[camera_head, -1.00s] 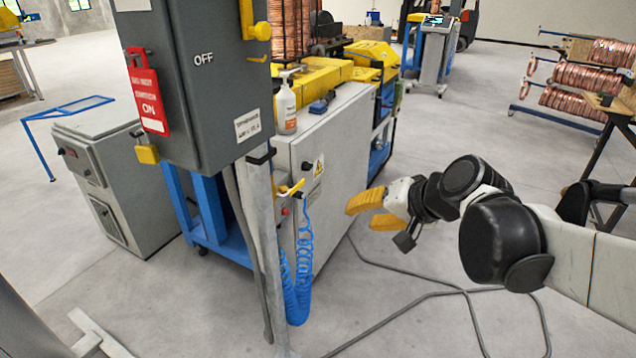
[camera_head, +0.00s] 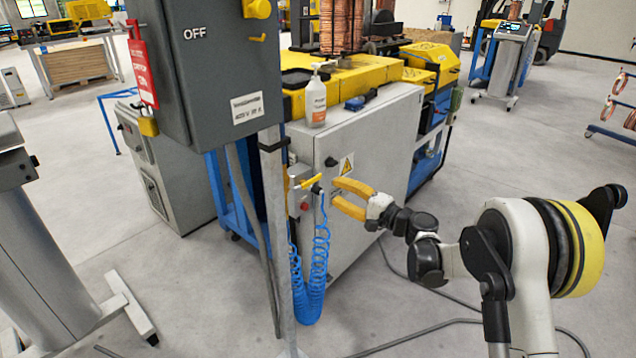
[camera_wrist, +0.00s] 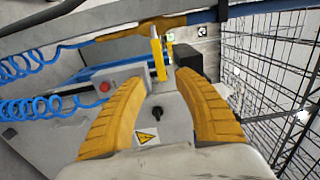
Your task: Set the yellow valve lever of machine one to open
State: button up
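The yellow valve lever (camera_head: 312,182) sits on the side of the grey machine cabinet, just above the coiled blue hose. In the head view it lies nearly level, tilted slightly up to the right. The lever also shows in the wrist view (camera_wrist: 158,58), beyond the fingertips and between them. My gripper (camera_head: 335,194) has yellow fingers spread apart and is empty. Its fingertips are close to the right of the lever; I see no clear contact. In the wrist view my gripper (camera_wrist: 158,80) frames the lever.
A red button (camera_head: 304,206) is just below the lever. The blue coiled hose (camera_head: 318,255) hangs beneath. A grey post and electrical box (camera_head: 215,70) stand close on the left. Cables lie on the floor.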

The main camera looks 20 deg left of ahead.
aim_at(315, 181)
jog(key=b+x, duration=0.2)
jog(key=x, duration=0.7)
jog(key=shift+a+b, duration=0.2)
jog(key=shift+b, duration=0.15)
grip_shut()
